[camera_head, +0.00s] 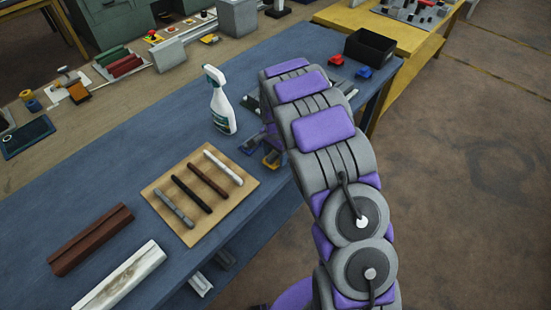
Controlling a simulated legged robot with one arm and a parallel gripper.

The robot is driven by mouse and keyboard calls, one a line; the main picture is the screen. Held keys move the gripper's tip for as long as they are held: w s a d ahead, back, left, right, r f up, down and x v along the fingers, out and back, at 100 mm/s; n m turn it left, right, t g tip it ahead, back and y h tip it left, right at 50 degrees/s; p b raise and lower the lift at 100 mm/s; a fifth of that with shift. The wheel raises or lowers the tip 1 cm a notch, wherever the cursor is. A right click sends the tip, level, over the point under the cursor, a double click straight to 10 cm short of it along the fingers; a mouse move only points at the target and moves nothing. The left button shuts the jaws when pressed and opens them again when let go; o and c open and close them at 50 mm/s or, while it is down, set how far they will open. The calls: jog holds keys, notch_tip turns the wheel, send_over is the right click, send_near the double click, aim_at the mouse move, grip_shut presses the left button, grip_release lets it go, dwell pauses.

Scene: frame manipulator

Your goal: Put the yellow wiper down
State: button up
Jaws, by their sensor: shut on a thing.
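My gripper (259,146) is low over the blue table, near its front edge, right of the board with bars. My own arm hides part of it. It is shut on the yellow wiper, of which only a small yellow piece (271,160) shows at the fingers. The rest of the wiper is hidden, and I cannot tell whether it touches the table.
A white spray bottle (220,105) stands just behind my gripper. A tan board (181,234) with several bars lies to the left. A brown bar (90,240) and a white bar (120,277) lie front left. A black bin (370,49) stands at the far right end.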

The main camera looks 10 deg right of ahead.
jog(key=shift+f, duration=1)
jog(key=shift+f, duration=0.15)
jog(key=o, duration=1.1)
